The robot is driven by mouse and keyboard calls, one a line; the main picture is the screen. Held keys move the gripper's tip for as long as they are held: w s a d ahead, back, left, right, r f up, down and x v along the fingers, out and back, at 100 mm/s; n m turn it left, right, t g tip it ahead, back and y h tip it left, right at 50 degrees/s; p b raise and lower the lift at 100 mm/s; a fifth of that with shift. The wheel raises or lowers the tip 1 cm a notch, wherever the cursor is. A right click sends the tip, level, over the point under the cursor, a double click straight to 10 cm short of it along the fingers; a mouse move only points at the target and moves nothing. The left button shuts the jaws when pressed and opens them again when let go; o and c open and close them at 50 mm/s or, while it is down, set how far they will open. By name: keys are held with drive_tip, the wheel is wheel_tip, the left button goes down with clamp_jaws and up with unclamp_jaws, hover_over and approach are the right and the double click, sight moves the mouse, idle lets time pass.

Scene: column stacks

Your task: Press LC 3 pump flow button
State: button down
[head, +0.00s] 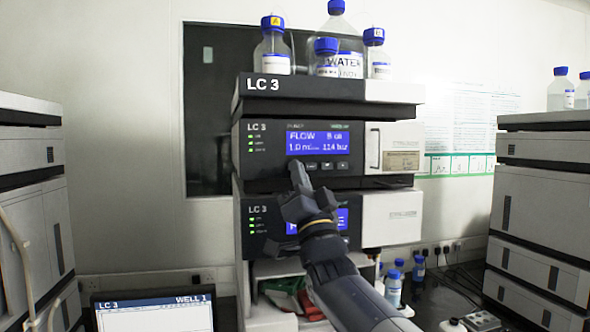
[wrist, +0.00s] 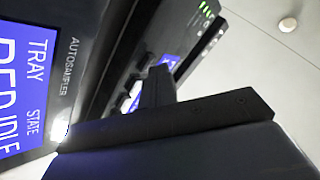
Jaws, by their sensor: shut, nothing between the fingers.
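The LC 3 pump module (head: 262,170) sits in the middle stack. Its lit blue display (head: 318,143) reads FLOW, with a 1.0 flow value and 114 bar. A row of small dark buttons (head: 327,165) runs under the display. My gripper (head: 297,167) is shut and empty, its tip at the left end of that row, hiding what lies behind it. In the wrist view the shut fingers (wrist: 158,82) point at the pump front, beside the buttons (wrist: 134,88). I cannot tell whether the tip touches a button.
The LC 3 autosampler (head: 262,238) is below the pump; its display also shows large in the wrist view (wrist: 22,90), close to my gripper. Bottles (head: 335,60) stand on the top tray. Other stacks stand at left (head: 30,180) and right (head: 540,210). A monitor (head: 155,312) is below.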

drive_tip(key=shift+s+d+b, duration=0.15)
drive_tip(key=shift+s+b, duration=0.3)
drive_tip(key=shift+s, duration=0.15)
drive_tip(key=shift+s, duration=0.1)
drive_tip(key=s+b, duration=0.1)
drive_tip(key=s, duration=0.1)
drive_tip(key=s+d+b, duration=0.1)
drive_tip(key=s+b, duration=0.1)
drive_tip(key=shift+s+d, duration=0.2)
drive_tip(key=shift+s, duration=0.15)
drive_tip(key=shift+w, duration=0.1)
